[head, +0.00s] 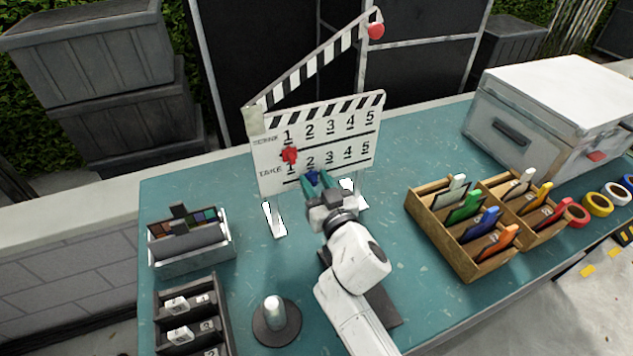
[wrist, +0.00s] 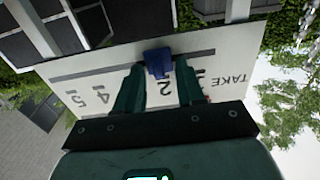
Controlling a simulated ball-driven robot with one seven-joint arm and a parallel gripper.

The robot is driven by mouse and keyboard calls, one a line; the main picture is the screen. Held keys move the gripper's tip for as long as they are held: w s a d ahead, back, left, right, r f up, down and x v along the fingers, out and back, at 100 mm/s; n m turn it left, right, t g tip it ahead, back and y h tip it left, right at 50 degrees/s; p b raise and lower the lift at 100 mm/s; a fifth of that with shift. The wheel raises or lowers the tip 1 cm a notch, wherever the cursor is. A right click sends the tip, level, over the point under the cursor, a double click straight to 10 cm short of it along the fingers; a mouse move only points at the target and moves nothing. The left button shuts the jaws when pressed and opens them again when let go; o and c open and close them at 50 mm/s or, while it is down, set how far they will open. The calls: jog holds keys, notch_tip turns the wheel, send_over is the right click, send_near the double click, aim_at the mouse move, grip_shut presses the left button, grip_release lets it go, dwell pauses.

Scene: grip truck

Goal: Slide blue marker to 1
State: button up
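The clapperboard (head: 267,153) stands upright on the teal table, with an upper row and a lower TAKE row, each numbered 1 to 5. The blue marker (head: 312,178) is at the lower row, below the 2. It also shows in the wrist view (wrist: 158,62), where the board is upside down. My gripper (head: 314,181) is at the board, with its two green fingers (wrist: 160,80) on either side of the blue marker. I cannot tell whether they press on it. A red marker (head: 289,155) sits at the upper row, below the 1.
A wooden box of coloured markers (head: 448,242) and a white metal case (head: 540,115) are on the right. A grey caddy (head: 194,256), a dark tray (head: 160,318) and a round-based post (head: 275,338) stand on the left.

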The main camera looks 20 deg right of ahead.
jog(key=shift+c, duration=0.4)
grip_shut()
